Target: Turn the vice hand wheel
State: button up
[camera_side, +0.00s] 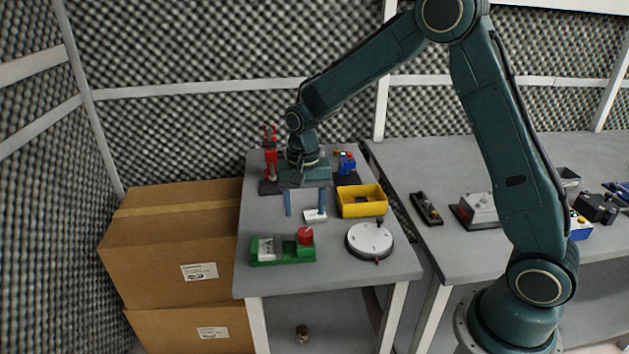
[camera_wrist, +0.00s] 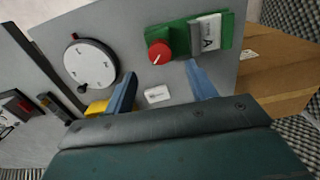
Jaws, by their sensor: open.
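My gripper (camera_side: 305,210) is open, its two blue fingers pointing down above the middle of the small grey table. In the wrist view the fingers (camera_wrist: 160,72) stand apart with nothing between their tips. I cannot tell for sure which is the vice, and no hand wheel shows clearly on either. Neither device is in the wrist view. My gripper is in front of them and apart from both.
A green block with a red knob (camera_side: 305,237) is at the front left. A white round dial (camera_side: 369,240) is at the front right, behind it a yellow bin (camera_side: 362,200). A small white piece (camera_side: 315,216) lies near my gripper. Cardboard boxes (camera_side: 180,240) stand left.

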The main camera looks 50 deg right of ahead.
notch_tip(320, 180, up, 7)
dwell(0.4)
jog(key=shift+r, duration=0.1)
jog(key=s+r+n+t, duration=0.3)
jog(key=s+r+n, duration=0.1)
jog(key=s+r, duration=0.75)
jog(key=s+f+n+t, duration=0.1)
jog(key=s+n, duration=0.4)
jog(key=s, duration=1)
jog(key=shift+a+t, duration=0.45)
jog(key=shift+t, duration=0.35)
